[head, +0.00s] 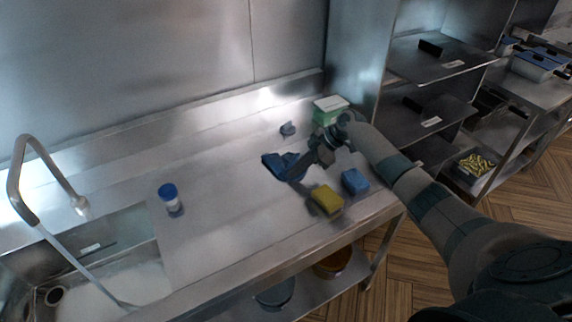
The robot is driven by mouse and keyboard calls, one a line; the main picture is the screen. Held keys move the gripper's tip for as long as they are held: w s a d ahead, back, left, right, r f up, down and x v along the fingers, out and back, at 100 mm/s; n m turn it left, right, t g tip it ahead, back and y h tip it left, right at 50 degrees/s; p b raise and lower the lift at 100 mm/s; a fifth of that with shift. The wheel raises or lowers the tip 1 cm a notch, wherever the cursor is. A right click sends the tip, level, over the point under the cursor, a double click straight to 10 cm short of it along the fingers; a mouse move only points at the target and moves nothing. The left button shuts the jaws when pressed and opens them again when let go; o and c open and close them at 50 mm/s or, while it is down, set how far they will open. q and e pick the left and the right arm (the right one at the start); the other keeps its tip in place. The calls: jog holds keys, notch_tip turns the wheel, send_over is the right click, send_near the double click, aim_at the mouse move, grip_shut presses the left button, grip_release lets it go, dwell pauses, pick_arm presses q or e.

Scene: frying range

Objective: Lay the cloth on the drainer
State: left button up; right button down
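A dark blue cloth (272,161) lies crumpled on the steel counter, right of the middle of the worktop. My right gripper (298,166) comes in from the right with its fingers at the cloth's right edge. At this size I cannot tell whether the fingers are closed on it or just beside it. The flat steel drainer surface (205,240) beside the sink is bare in its front part. My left gripper is not in view.
A yellow sponge (327,200) and a blue sponge (355,181) sit near the front right. A green-and-white box (330,107) and a small grey item (288,129) are behind. A blue-capped jar (170,198) stands left, near the sink (85,270) and tap (18,180).

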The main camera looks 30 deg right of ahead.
notch_tip(320, 180, up, 9)
jog(key=p, duration=0.5)
jog(key=shift+d, duration=0.1)
dwell(0.4)
